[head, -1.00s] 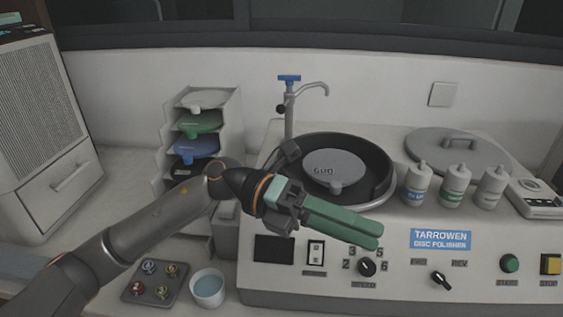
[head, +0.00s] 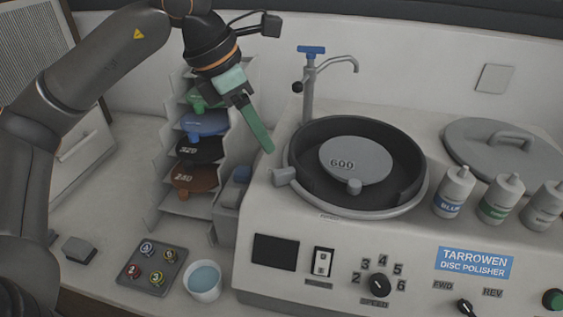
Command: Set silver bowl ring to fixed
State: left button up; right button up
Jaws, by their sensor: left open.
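The silver bowl ring (head: 419,197) runs around the rim of the dark bowl (head: 404,178) on the disc polisher. Its grey tab (head: 284,177) sticks out at the left side of the bowl. Small lettering shows on the housing below the ring's front left, too small to read. My left gripper (head: 264,140) is open and empty, its green fingers pointing down and right, above and left of the tab and apart from it in the picture. The fingers overlap in this view. My right gripper is out of view.
A grey disc marked 600 (head: 358,158) lies in the bowl, below a tap (head: 310,85). A disc rack (head: 168,205) stands left of the polisher. Bottles (head: 454,192) and a lid (head: 500,150) sit right. A cup (head: 204,281) and small tray (head: 150,268) are in front.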

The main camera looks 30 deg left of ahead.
aim_at(283, 171)
pick_arm(q)
jog(key=x, duration=0.9)
jog(key=shift+f+p, duration=0.25)
jog(key=shift+p, duration=0.1)
jog(key=shift+c, duration=0.3)
grip_shut()
dwell(0.5)
